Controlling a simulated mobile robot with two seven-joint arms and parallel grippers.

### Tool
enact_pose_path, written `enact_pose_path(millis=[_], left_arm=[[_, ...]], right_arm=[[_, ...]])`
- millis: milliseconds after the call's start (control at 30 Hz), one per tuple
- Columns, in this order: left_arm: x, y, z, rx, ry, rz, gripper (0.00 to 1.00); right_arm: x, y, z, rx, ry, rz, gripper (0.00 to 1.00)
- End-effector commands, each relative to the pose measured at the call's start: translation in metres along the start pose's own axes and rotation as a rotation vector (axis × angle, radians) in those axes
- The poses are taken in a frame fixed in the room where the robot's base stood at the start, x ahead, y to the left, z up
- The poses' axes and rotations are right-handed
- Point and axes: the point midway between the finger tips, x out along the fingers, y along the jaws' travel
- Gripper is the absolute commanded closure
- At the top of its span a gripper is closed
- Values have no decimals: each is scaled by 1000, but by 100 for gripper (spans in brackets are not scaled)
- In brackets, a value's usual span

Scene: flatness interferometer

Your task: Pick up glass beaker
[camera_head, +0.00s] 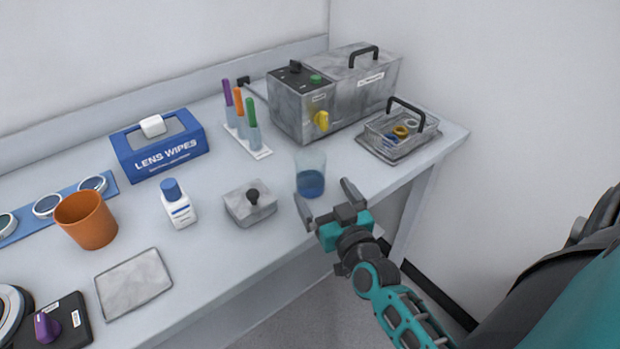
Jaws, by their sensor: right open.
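The glass beaker (310,176) stands upright on the bench near its front edge, with blue liquid in its lower part. My right gripper (325,200) is open, its two fingers spread and pointing toward the beaker from the front right. The beaker's base is just beyond the fingertips; I cannot tell whether it is partly between them. Nothing is held in the jaws. My left gripper is not in view.
A small metal block with a black knob (250,203) sits left of the beaker. Behind stand a tube rack (246,140) and a grey instrument box (335,92). A wire basket tray (398,132) is at right.

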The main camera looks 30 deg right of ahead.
Motion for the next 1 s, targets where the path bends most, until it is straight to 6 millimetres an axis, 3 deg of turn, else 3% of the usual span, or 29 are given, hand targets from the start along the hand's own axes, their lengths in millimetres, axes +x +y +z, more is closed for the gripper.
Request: enact_pose_path(millis=[433,733,1000], left_arm=[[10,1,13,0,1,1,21],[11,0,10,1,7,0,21],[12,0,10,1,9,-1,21]], right_arm=[[49,-4,-1,1,1,0,2],[53,-4,-1,1,-1,-1,2],[53,-5,-2,0,-1,-1,26]])
